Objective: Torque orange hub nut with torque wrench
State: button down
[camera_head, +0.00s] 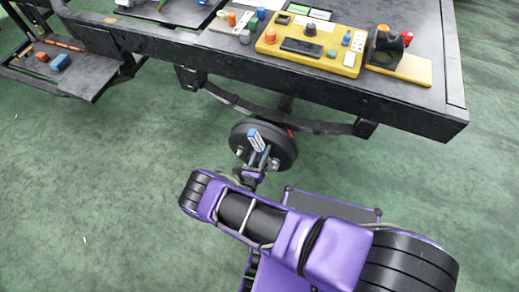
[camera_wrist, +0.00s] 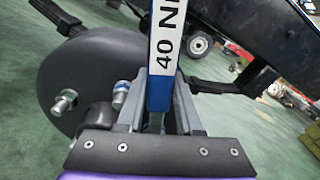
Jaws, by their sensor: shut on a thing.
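My gripper (camera_head: 260,163) is shut on the torque wrench (camera_head: 257,140), a blue and white bar. In the wrist view the wrench (camera_wrist: 163,50) stands between my two fingers (camera_wrist: 162,90), with "40 N" printed on its white face. The dark round wheel hub (camera_head: 285,145) is just beyond my gripper. I cannot make out an orange nut on the hub. The wrench's working end is hidden.
The hub sits below a dark chassis frame (camera_head: 410,108) with a leaf spring (camera_head: 235,101). On top are a yellow panel (camera_head: 265,48) and a yellow block with a black part (camera_head: 410,68). A side shelf (camera_head: 50,75) holds orange and blue pieces. Green floor is open at left.

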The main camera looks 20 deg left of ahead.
jog(key=shift+d+r+m+p, duration=0.35)
jog(key=shift+d+m+p, duration=0.05)
jog(key=shift+d+m, duration=0.2)
jog(key=shift+d+r+m+p, duration=0.2)
jog(key=shift+d+m+p, duration=0.35)
jog(key=shift+d+m, duration=0.1)
jog(key=shift+f, duration=0.1)
jog(key=shift+a+f+b, duration=0.1)
jog(key=shift+a+b, duration=0.05)
jog(key=shift+b, duration=0.2)
jog(key=shift+a+f+n, duration=0.1)
jog(key=shift+a+n, duration=0.05)
jog(key=shift+n, duration=0.1)
jog(key=shift+a+f+n+b, duration=0.15)
jog(key=shift+a+n+b, duration=0.8)
jog(key=shift+b, duration=0.5)
